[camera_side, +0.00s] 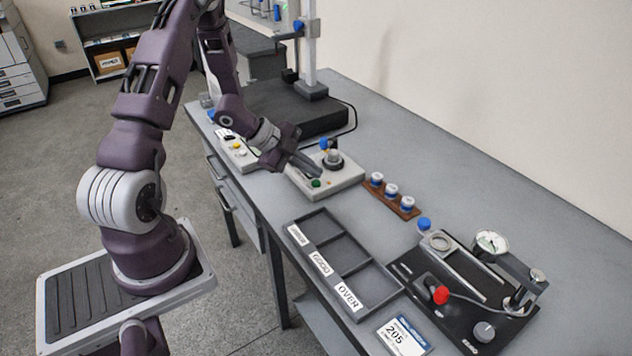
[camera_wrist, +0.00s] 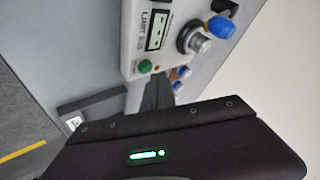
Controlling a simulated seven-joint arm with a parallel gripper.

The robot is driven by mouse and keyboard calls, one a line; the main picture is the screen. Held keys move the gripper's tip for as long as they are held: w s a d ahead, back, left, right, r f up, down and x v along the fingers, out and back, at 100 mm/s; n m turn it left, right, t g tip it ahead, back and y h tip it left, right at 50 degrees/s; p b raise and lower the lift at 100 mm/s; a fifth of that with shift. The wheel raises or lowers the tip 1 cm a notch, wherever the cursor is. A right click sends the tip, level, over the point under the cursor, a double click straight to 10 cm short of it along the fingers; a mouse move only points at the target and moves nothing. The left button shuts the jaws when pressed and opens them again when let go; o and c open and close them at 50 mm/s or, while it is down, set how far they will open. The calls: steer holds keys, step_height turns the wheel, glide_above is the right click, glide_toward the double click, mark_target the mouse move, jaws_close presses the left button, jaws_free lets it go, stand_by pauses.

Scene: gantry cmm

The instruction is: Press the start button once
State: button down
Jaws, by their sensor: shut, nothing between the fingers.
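A green button (camera_side: 316,183) sits on the near end of a light grey box (camera_side: 345,183) on the bench. In the wrist view the green button (camera_wrist: 144,66) is at the corner of the box face, beside a small orange light (camera_wrist: 156,69) and below a display marked LIMIT (camera_wrist: 156,34). My gripper (camera_side: 316,172) is shut and empty, fingers slanting down over the box close to the green button. In the wrist view the gripper (camera_wrist: 158,84) shows its fingers just below the button. Whether they touch the box cannot be told.
The box also carries a round metal fitting (camera_side: 332,158) with a blue knob. A second control box (camera_side: 240,153) stands to the left. A rack of blue-and-white jars (camera_side: 391,194), a labelled tray (camera_side: 342,262) and a dial-gauge fixture (camera_side: 465,290) lie to the right.

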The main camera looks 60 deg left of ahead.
steer(key=shift+f, duration=0.3)
